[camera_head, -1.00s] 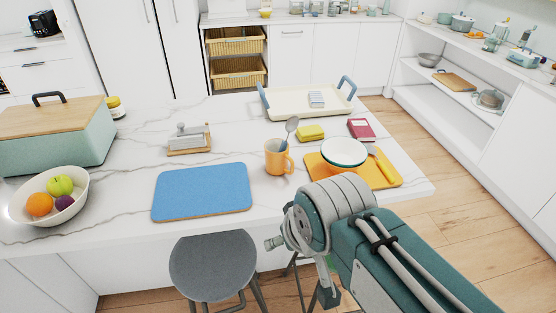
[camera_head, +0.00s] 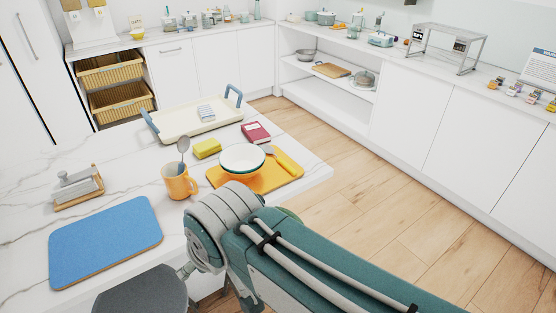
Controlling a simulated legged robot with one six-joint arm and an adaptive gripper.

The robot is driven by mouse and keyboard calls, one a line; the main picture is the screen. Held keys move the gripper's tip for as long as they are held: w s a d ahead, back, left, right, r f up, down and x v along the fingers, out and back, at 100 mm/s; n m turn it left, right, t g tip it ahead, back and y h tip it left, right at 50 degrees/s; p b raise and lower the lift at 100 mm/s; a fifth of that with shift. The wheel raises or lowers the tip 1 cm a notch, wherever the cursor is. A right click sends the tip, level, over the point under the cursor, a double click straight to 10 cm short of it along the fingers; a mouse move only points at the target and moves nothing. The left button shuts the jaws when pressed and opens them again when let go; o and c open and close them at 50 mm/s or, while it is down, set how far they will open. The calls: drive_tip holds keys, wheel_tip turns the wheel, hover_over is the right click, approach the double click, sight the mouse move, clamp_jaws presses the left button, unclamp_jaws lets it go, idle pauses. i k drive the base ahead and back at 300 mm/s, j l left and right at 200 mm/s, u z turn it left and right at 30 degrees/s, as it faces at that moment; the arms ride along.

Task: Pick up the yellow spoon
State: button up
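A long thing with a yellow handle (camera_head: 285,158) lies on the orange board (camera_head: 222,183), to the right of the stacked bowls (camera_head: 242,158). It may be a spoon or another utensil; its far end is too small to tell. A spoon with a grey-blue bowl (camera_head: 183,145) stands tilted in the orange mug (camera_head: 180,183), left of the board. No other spoon that is clearly yellow shows. My arm reaches in at the lower middle, in front of the counter edge. My gripper is not visible beyond the arm links.
On the island are a blue mat (camera_head: 105,240), a yellow sponge (camera_head: 207,147), a red book (camera_head: 256,132), a white tray (camera_head: 185,128) and a small grey dish on wood (camera_head: 77,188). A grey stool (camera_head: 145,293) stands in front. The wooden floor (camera_head: 400,215) at right is clear.

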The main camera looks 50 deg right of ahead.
sight(268, 148)
drive_tip(key=k+l, duration=0.15)
drive_tip(key=l, duration=0.25)
drive_tip(key=k+l, duration=0.15)
drive_tip(key=l, duration=0.3)
drive_tip(key=k+l, duration=0.1)
drive_tip(key=l, duration=0.3)
drive_tip(key=k+l, duration=0.15)
drive_tip(key=l, duration=0.25)
drive_tip(key=i, duration=0.45)
